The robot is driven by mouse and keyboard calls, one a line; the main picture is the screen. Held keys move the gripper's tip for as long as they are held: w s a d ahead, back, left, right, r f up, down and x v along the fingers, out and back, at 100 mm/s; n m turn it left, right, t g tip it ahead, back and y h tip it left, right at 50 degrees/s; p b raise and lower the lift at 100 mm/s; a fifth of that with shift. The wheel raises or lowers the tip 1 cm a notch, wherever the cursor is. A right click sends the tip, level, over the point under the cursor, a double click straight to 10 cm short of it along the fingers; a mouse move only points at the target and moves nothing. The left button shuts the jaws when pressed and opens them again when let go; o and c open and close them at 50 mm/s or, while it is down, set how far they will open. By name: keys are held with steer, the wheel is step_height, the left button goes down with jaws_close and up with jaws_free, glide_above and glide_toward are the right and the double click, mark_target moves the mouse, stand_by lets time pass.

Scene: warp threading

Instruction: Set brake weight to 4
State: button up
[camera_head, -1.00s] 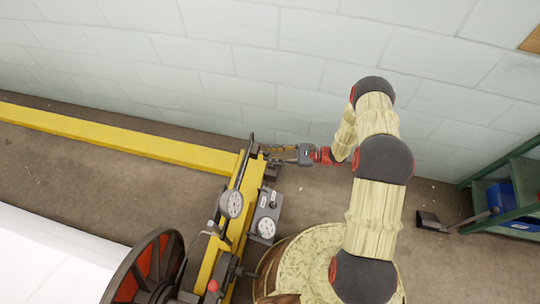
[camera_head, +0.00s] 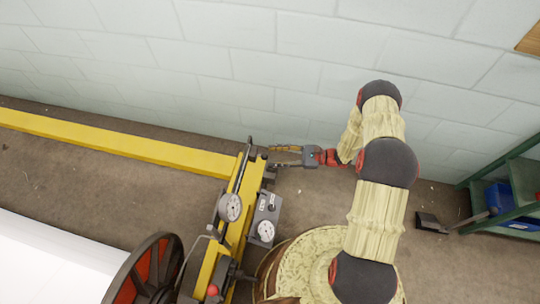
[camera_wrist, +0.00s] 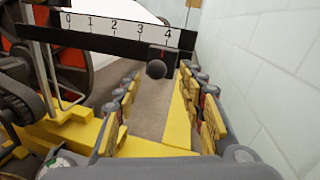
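The brake weight is a small dark block with a round black knob (camera_wrist: 157,69) on a black beam (camera_wrist: 100,42) with a white scale in the wrist view. The scale is marked 0 to 4 from left to right. The block hangs just below the 4 mark, its centre about at that number or very slightly left of it. My gripper (camera_wrist: 160,76) is open, with one finger on each side of the knob and gaps to both. In the head view my gripper (camera_head: 272,157) is beside the top end of the yellow machine frame (camera_head: 213,262); the weight is too small to make out there.
Two round gauges (camera_head: 230,207) (camera_head: 265,231) and a red knob (camera_head: 212,290) sit on the machine. A red-and-black wheel (camera_head: 148,268) is at lower left. A yellow floor beam (camera_head: 110,143) runs along the block wall. A green shelf (camera_head: 505,190) stands at right.

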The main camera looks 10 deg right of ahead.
steer(key=s+d, duration=0.1)
steer(key=d, duration=0.8)
steer(key=shift+s+d, duration=0.15)
steer(key=shift+s, duration=0.05)
